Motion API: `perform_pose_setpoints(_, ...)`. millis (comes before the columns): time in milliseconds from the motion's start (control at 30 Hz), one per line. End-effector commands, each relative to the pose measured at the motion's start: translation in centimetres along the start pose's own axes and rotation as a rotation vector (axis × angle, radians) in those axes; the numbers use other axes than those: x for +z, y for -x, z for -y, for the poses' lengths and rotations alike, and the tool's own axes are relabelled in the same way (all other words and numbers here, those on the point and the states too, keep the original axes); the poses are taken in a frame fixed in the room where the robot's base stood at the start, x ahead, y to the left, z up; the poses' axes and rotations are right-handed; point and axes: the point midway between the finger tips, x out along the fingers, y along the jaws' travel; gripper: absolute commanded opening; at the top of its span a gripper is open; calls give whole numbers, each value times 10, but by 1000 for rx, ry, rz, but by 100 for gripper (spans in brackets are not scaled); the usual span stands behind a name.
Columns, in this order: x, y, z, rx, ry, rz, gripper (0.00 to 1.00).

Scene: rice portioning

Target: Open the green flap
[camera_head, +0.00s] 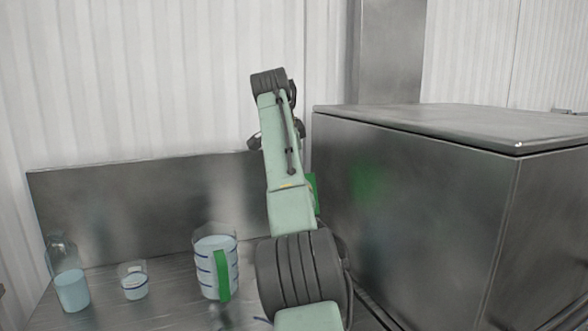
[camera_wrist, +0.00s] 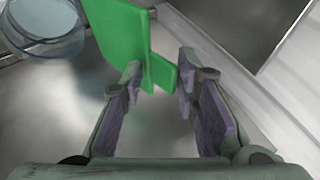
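The green flap (camera_wrist: 118,32) is a flat bright green panel at the top of the wrist view, with a narrower tab (camera_wrist: 160,71) at its lower right. In the head view only a sliver of green (camera_head: 314,192) shows, mostly hidden behind my arm. My gripper (camera_wrist: 161,82) is open, with a clear gap between its two fingers.
A large steel box (camera_head: 420,210) stands right of my arm, with a green reflection on its side. Left on the steel counter are a measuring jug (camera_head: 206,272) with a green handle, a small beaker (camera_head: 134,285) and a bottle (camera_head: 71,287). A clear round vessel (camera_wrist: 45,28) shows in the wrist view.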

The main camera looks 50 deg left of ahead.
Motion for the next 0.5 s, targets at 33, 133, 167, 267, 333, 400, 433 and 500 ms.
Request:
perform_pose_setpoints(33,0,13,2,-8,0,-1,27)
perform_pose_setpoints(133,-1,37,2,-10,0,-2,27)
perform_pose_setpoints(167,-1,44,2,-9,0,-3,27)
perform_pose_setpoints(267,0,66,2,-9,0,-3,27)
perform_pose_setpoints(333,0,79,1,-10,0,-3,27)
perform_pose_setpoints(400,0,89,1,-8,0,-3,27)
perform_pose_setpoints(433,0,93,1,-8,0,-3,27)
perform_pose_setpoints(500,0,99,1,-8,0,-3,27)
